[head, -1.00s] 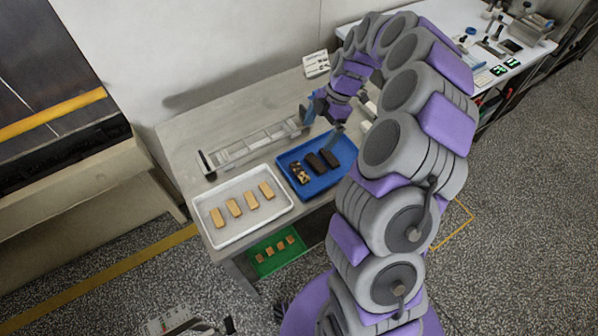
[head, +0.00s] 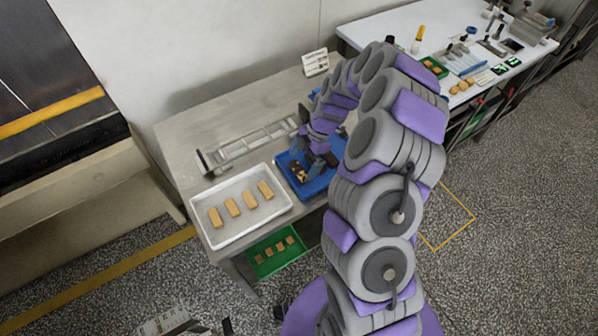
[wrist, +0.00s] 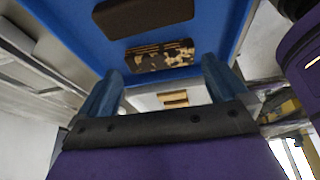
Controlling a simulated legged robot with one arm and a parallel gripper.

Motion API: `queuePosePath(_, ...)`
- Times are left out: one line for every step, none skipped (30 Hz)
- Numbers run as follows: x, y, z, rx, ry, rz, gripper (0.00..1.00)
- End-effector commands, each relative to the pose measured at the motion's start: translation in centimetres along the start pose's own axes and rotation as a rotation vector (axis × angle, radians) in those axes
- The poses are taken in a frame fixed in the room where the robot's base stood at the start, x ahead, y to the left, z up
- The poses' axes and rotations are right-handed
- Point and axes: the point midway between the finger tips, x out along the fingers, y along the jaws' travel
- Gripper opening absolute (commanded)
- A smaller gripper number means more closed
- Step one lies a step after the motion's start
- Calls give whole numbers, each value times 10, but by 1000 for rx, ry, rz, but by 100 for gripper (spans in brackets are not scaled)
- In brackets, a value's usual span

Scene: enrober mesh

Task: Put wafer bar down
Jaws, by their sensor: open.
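My gripper (head: 318,164) is over the blue tray (head: 317,187) on the grey table. Its blue fingers (wrist: 158,90) are open in the wrist view. A bar with pale, nut-like patches on dark coating (wrist: 160,57) lies in the tray, just beyond and between the fingertips; contact with them cannot be told. It also shows at the tray's left side in the head view (head: 299,172). A plain dark bar (wrist: 148,15) lies beside it. My arm hides much of the tray's right part in the head view.
A white tray (head: 250,228) with several tan bars stands left of the blue tray. A long metal mesh frame (head: 250,145) lies behind it. A green tray (head: 264,268) with small bars sits lower, at the table's front. A white bench (head: 400,40) holds tools at the back right.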

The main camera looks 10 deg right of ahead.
Motion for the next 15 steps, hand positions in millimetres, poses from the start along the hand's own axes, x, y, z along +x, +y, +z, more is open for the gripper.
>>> queuePosePath(10,0,1,0,1,-3,100)
queuePosePath(15,0,1,0,1,-3,100)
queuePosePath(20,0,1,0,1,-4,100)
queuePosePath(24,-1,1,0,2,-5,100)
queuePosePath(27,-1,0,0,2,-6,100)
queuePosePath(30,-1,0,-1,2,-6,100)
queuePosePath(31,-1,0,-1,2,-5,100)
queuePosePath(31,-1,0,-1,1,-5,100)
queuePosePath(31,-1,0,-1,1,-4,100)
queuePosePath(31,-1,0,-1,1,-4,100)
queuePosePath(30,-1,0,0,1,-4,100)
queuePosePath(30,-1,0,0,1,-4,100)
queuePosePath(30,0,0,0,1,-4,98)
queuePosePath(30,0,0,0,1,-4,96)
queuePosePath(30,0,1,0,1,-4,92)
